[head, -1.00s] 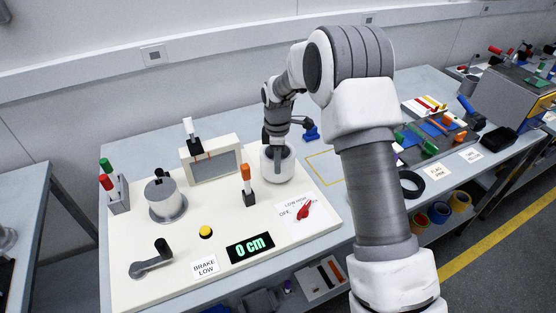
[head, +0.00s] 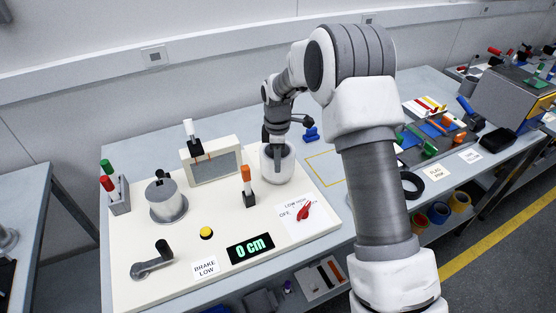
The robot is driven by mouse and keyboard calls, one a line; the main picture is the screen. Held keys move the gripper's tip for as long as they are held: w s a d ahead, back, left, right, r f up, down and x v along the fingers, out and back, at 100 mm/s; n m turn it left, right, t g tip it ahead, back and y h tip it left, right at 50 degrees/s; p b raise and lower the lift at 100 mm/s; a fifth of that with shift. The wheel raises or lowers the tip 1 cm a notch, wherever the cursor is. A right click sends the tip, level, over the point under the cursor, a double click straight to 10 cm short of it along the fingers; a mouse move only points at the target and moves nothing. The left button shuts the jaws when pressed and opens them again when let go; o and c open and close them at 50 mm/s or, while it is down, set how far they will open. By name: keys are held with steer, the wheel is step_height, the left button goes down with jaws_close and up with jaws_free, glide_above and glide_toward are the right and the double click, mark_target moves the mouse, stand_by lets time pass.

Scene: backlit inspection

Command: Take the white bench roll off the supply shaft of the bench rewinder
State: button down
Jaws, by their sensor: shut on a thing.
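The bench rewinder's cream base (head: 225,215) fills the left part of the table. The white bench roll (head: 286,172) stands upright at its back right, around the supply shaft, which I cannot make out inside the roll. My gripper (head: 277,158) reaches down into the roll's open top and is shut on the roll; the far finger is partly hidden. I cannot tell whether the roll's bottom is clear of the base. A grey take-up drum (head: 166,203) stands at the left of the base.
A red selector knob (head: 303,211), a "0 cm" display (head: 250,248) and a crank (head: 152,258) lie nearer. A yellow-outlined area (head: 325,168) right of the roll is bare.

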steer(key=shift+r+p, duration=1.9)
steer(key=shift+r, duration=1.45)
steer(key=shift+s+d+f+m, duration=0.1)
steer(key=shift+s+d+m, duration=0.15)
steer(key=shift+d+m, duration=0.25)
steer(key=s+d+f+m, duration=0.2)
steer(key=s+d+m, duration=0.8)
steer(key=m, duration=0.6)
steer(key=s, duration=0.2)
steer(key=shift+s+d+f, duration=0.25)
steer(key=shift+s, duration=0.1)
